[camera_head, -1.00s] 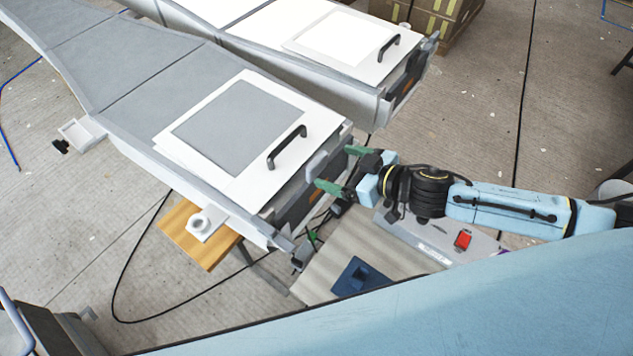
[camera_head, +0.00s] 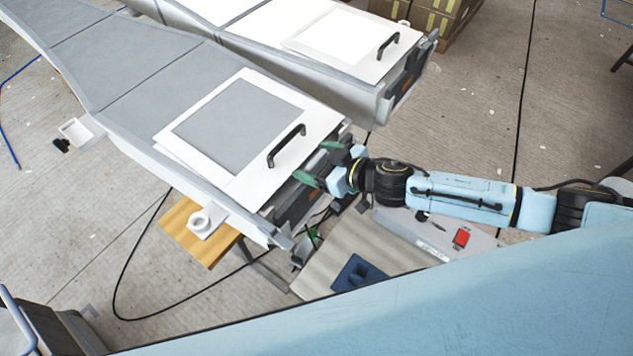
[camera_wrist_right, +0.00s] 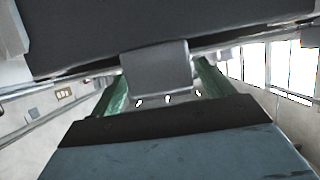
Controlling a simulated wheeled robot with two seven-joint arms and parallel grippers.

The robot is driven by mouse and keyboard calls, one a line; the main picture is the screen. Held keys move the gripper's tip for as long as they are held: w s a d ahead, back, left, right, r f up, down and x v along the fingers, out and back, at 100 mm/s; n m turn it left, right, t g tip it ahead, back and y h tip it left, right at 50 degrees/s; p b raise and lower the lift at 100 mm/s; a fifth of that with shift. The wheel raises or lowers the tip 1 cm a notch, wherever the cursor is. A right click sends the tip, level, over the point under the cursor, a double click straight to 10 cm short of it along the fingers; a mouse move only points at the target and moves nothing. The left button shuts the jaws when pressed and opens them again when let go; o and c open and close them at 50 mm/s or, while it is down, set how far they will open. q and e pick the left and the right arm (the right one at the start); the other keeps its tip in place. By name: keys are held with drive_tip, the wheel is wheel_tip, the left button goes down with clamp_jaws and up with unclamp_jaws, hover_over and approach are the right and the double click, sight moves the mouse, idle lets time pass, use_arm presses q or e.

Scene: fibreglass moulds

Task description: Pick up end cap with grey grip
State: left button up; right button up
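The end cap (camera_head: 291,211) is a dark panel at the near end of the grey mould, below its white-framed lid. In the right wrist view the end cap (camera_wrist_right: 190,35) fills the top, and its grey grip (camera_wrist_right: 155,82) hangs down in the middle. My right gripper (camera_head: 318,163) is at the end cap, its green fingers spread apart. In the wrist view the fingers (camera_wrist_right: 161,90) stand on either side of the grip, which shows no clear sign of being clamped. The grip is hard to make out in the head view. My left gripper is not in view.
The mould's white lid (camera_head: 168,144) with a black handle (camera_head: 287,146) lies just above the right gripper. A second mould (camera_head: 372,101) stands behind. A wooden stool (camera_head: 190,236) and a grey case with a red switch (camera_head: 428,232) are nearby. A cable crosses the floor.

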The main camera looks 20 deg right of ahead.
drive_tip(key=c, duration=1.2)
drive_tip(key=shift+c, duration=0.7)
drive_tip(key=shift+r, duration=0.15)
